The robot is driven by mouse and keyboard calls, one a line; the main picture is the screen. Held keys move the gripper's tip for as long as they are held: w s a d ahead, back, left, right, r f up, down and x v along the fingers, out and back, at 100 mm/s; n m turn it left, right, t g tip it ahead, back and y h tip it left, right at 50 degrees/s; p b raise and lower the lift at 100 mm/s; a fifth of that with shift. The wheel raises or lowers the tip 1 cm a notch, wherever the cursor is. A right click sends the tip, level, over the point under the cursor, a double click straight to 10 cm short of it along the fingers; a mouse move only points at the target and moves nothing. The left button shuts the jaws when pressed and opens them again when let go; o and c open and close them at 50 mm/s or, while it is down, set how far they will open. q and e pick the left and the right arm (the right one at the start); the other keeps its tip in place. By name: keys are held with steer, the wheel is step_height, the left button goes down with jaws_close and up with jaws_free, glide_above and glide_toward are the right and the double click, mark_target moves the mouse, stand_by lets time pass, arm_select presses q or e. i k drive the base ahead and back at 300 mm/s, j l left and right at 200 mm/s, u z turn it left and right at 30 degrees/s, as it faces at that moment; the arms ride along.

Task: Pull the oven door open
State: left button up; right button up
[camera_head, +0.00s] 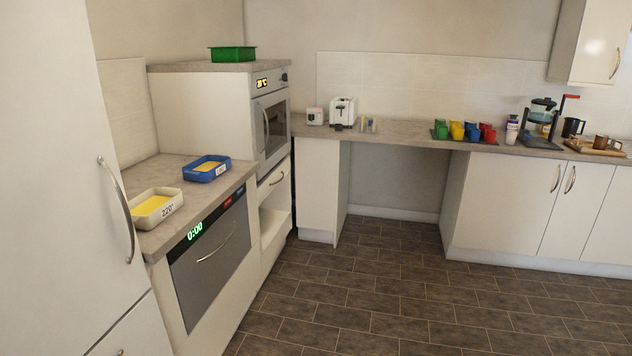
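A built-in oven (274,122) sits in the tall unit left of the middle, with a dark window, an orange display and a knob above. Its door looks shut, and an upright curved handle (266,129) is at the door's left side. A second appliance with a grey front (209,268) stands lower and nearer, with a green 0:00 display and a slanting bar handle; its front is shut too. It looks like a dishwasher, but I cannot be sure. Neither of my grippers is in view.
A white tray (146,222) and a blue tray (190,175) lie on the near counter. A green tray (232,53) is on the tall unit. A tall white cabinet (60,180) closes off the left. The tiled floor (360,290) is clear.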

mark_target(275, 104)
steer(key=i+l+z, duration=0.1)
steer(key=i+z, duration=0.35)
steer(key=i, duration=1.7)
